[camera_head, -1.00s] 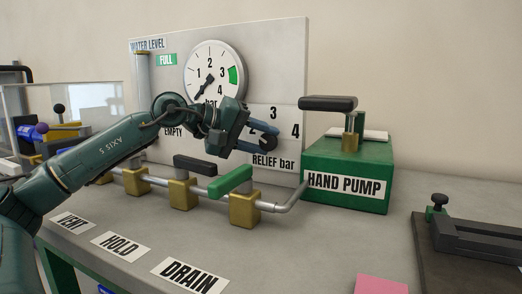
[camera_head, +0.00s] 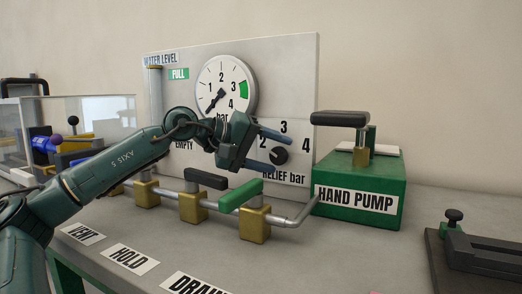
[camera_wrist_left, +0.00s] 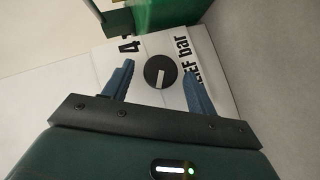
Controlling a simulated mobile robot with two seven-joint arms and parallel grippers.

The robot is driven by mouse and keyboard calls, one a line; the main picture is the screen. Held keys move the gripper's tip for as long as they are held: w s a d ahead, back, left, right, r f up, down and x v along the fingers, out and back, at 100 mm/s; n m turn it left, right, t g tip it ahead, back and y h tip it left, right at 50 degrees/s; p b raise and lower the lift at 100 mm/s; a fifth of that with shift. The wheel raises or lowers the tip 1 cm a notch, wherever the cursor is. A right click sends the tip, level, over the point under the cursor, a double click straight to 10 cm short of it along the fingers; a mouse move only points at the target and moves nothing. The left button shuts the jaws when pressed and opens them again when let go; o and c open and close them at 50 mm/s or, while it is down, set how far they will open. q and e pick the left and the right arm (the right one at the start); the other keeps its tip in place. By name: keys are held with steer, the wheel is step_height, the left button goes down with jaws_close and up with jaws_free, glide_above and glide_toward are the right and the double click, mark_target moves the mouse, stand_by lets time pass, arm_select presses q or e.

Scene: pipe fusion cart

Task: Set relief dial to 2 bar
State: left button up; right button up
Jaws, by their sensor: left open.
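The relief dial (camera_head: 279,156) is a round black knob on the white panel, with 2, 3 and 4 printed around it and "RELIEF bar" below. My left gripper (camera_head: 281,152) is open in front of it, its blue fingers above and below the knob. In the left wrist view the knob (camera_wrist_left: 160,72) lies between the two separated fingers, with a visible gap on each side. A pale mark on it points down in that view, towards the panel's left side. I cannot tell the exact number it points at.
A pressure gauge (camera_head: 226,86) is on the panel above. A pipe with brass valves and a green handle (camera_head: 241,195) runs below the gripper. The green hand pump (camera_head: 360,188) stands close on the right.

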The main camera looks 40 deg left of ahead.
arm_select(q)
steer(key=b+v, duration=0.2)
steer(key=v, duration=1.1)
steer(key=shift+b, duration=0.3)
